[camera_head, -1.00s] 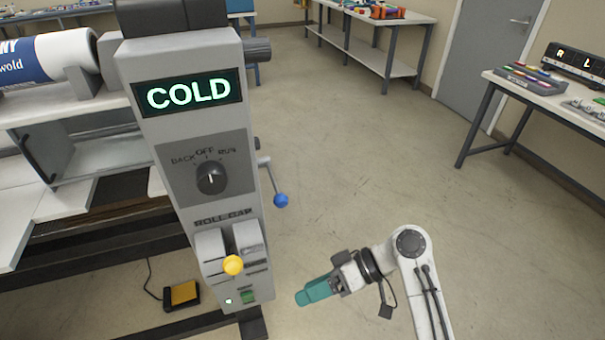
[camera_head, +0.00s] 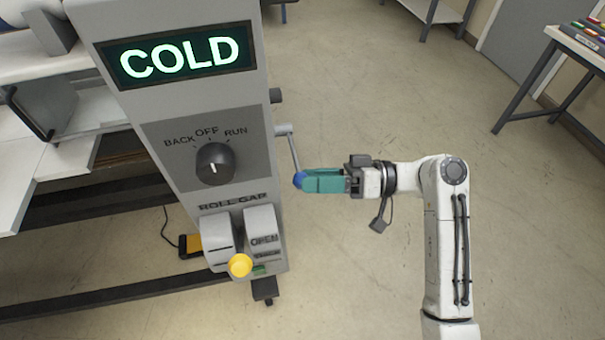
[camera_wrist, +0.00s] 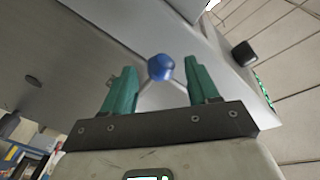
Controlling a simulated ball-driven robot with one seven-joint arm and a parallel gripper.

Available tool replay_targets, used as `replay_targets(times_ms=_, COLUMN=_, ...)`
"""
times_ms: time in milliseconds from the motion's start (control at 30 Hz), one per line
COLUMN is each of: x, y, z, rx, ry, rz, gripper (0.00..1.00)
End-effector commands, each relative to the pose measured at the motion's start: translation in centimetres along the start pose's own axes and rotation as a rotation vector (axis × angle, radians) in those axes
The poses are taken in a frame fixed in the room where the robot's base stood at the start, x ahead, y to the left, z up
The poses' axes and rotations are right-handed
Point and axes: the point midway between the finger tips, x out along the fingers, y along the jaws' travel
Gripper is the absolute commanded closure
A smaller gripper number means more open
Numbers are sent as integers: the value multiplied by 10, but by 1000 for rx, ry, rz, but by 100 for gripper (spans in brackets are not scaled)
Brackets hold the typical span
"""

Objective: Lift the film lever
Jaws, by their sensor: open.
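The film lever is a thin grey rod (camera_head: 294,150) on the right side of the laminator's grey end panel, hanging down to a blue ball knob (camera_head: 299,180). My gripper (camera_head: 312,182) has teal fingers and has reached the knob from the right. In the wrist view the fingers (camera_wrist: 160,85) are apart, with the blue knob (camera_wrist: 161,67) between them near the tips. I cannot tell whether either finger touches it. The nearer finger hides part of the knob in the head view.
The panel (camera_head: 185,110) carries a lit COLD display (camera_head: 180,56), a BACK/OFF/RUN dial (camera_head: 215,165) at OFF and a yellow-knobbed roll gap lever (camera_head: 240,265). A yellow pedal (camera_head: 191,244) lies on the floor behind. The floor to the right is clear up to a bench (camera_head: 578,45).

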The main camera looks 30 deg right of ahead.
Motion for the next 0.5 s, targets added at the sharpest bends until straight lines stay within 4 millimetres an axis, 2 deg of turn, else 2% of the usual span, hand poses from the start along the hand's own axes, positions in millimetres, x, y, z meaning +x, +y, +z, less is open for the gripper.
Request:
replay_targets(times_ms=33, x=8, y=-1, z=0, rx=1, ry=-2, rz=-3, gripper=41)
replay_targets(times_ms=200, x=24, y=0, z=0, rx=1, ry=-1, rz=-1, gripper=41)
replay_targets(times_ms=500, x=28, y=0, z=1, rx=1, ry=0, rz=1, gripper=41)
